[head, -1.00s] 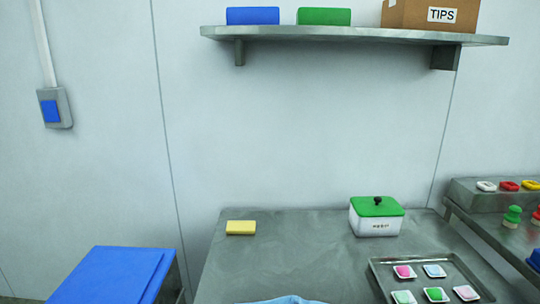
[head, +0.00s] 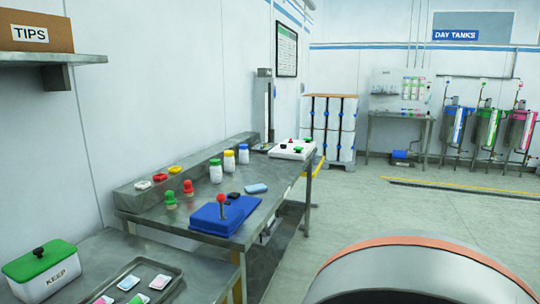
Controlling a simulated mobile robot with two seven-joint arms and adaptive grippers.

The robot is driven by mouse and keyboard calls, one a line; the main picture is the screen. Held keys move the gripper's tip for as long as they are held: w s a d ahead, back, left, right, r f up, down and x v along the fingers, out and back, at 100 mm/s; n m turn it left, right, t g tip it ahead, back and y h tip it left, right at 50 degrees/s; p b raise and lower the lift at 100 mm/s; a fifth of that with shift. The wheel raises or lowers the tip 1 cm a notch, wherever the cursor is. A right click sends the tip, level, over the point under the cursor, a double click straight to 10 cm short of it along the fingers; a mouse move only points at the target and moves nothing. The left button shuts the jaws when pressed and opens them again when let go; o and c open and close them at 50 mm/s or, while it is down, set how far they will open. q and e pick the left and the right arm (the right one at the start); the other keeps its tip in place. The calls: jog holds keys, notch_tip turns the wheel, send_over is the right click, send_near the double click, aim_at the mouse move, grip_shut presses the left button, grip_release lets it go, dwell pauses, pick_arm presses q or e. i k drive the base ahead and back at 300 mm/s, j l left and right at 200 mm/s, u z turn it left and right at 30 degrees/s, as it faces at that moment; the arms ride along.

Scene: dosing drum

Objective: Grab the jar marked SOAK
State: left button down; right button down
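Three white jars stand in a row on the metal bench in the head view: one with a green lid (head: 215,171), one with a yellow lid (head: 229,162) and one with a blue lid (head: 243,154). They are upright and apart. Any writing on them is too small to read, so I cannot tell which is marked SOAK. Neither of my grippers is in view.
The bench (head: 190,225) also bears a blue box with a red-knobbed lever (head: 222,215) and red and green stoppers. A white KEEP box (head: 62,276) and a tray (head: 165,277) are nearer. A large rounded, orange-banded shape (head: 420,275) fills the lower right. Floor beyond is open.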

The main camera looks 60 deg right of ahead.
aim_at(244, 154)
jog(key=z, duration=1.8)
jog(key=i+l+z, duration=0.55)
jog(key=i, duration=0.35)
jog(key=i+l+z, duration=0.15)
jog(key=i+z, duration=0.15)
jog(key=i, duration=0.15)
jog(key=i+z, duration=0.3)
jog(key=i, duration=0.2)
jog(key=i+u, duration=0.15)
jog(key=i, duration=0.3)
jog(key=i+l+u, duration=0.2)
jog(key=i, duration=0.2)
jog(key=i+l+u, duration=0.15)
jog(key=i, duration=0.3)
jog(key=i+l+u, duration=0.15)
jog(key=u, duration=0.2)
jog(key=i+l+u, duration=0.2)
jog(key=u, duration=0.15)
jog(key=i+l+u, duration=0.35)
jog(key=k+j, duration=0.05)
